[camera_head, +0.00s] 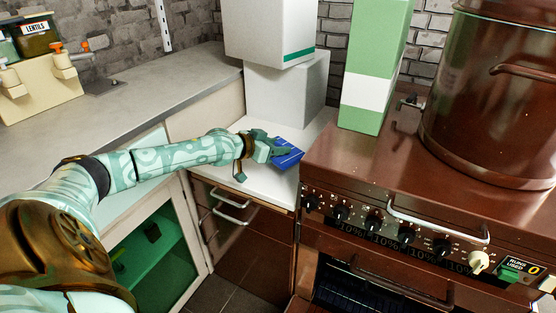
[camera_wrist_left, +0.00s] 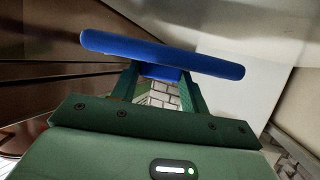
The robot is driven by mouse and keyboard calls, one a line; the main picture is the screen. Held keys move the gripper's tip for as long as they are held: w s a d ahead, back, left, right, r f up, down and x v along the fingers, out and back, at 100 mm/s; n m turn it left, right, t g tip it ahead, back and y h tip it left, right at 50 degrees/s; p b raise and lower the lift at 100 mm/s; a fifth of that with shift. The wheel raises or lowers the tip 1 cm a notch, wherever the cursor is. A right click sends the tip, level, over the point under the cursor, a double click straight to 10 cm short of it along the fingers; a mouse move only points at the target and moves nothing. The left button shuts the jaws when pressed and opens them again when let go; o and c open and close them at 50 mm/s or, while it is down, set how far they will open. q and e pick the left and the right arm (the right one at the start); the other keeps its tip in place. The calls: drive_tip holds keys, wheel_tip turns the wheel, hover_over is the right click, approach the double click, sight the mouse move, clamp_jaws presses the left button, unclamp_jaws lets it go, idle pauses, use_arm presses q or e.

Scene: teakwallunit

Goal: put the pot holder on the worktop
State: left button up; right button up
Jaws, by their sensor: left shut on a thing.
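The pot holder is the blue flat piece (camera_head: 288,153) at the tip of my left gripper (camera_head: 272,150) in the head view. It also shows in the left wrist view as a blue slab (camera_wrist_left: 165,55) across the gripper's fingers. My left gripper is shut on it. The two are over the white worktop (camera_head: 262,178) between the left counter and the brown stove; I cannot tell whether the pot holder touches the surface. My right gripper is not in view.
White boxes (camera_head: 285,92) stand at the back of the worktop. A tall green and white carton (camera_head: 372,70) stands on the brown stove (camera_head: 400,165), beside a large brown pot (camera_head: 490,110). The grey counter (camera_head: 130,85) at left has free room.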

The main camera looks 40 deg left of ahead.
sight(276, 169)
use_arm(q)
wheel_tip(276, 169, down, 5)
drive_tip(key=shift+r+b, duration=0.1)
drive_tip(key=shift+b, duration=0.9)
drive_tip(key=shift+r, duration=0.15)
drive_tip(key=shift+s, duration=0.1)
drive_tip(key=o, duration=0.6)
drive_tip(key=shift+f, duration=0.2)
drive_tip(key=shift+c, duration=0.2)
drive_tip(key=o, duration=0.4)
